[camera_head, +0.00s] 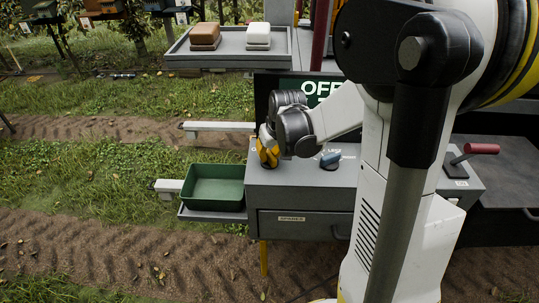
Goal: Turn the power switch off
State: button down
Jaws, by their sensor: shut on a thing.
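A grey control box (300,187) stands in the middle of the view. My gripper (267,155), with yellow fingers, is at the left part of its sloped top. It is shut on the power switch there, which the fingers and wrist hide almost wholly. A green display (312,87) behind the box shows the letters "OFF", its right part hidden by my arm.
A green bin (217,171) stands left of the box. A drawer (300,225) is shut in its front. A red-handled lever (474,150) is at the right. A tray (226,62) at the back holds a brown and a white block. Grass lies left.

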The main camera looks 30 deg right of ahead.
jog(key=shift+n, duration=0.4)
jog(key=c, duration=1.3)
grip_release()
jog(key=shift+c, duration=0.2)
jog(key=v, duration=1.2)
jog(key=shift+d, duration=0.15)
jog(key=s+a+f+t+b, duration=0.1)
jog(key=s+a+f+b, duration=0.1)
jog(key=s+a, duration=0.4)
jog(key=s+a+f+t+b, duration=0.1)
jog(key=s+a+f+b, duration=0.1)
jog(key=s+a, duration=0.5)
jog(key=shift+s+a+f+n+t+y+b, duration=0.15)
jog(key=shift+a+f+n+t+y+b, duration=0.25)
jog(key=shift+a, duration=0.7)
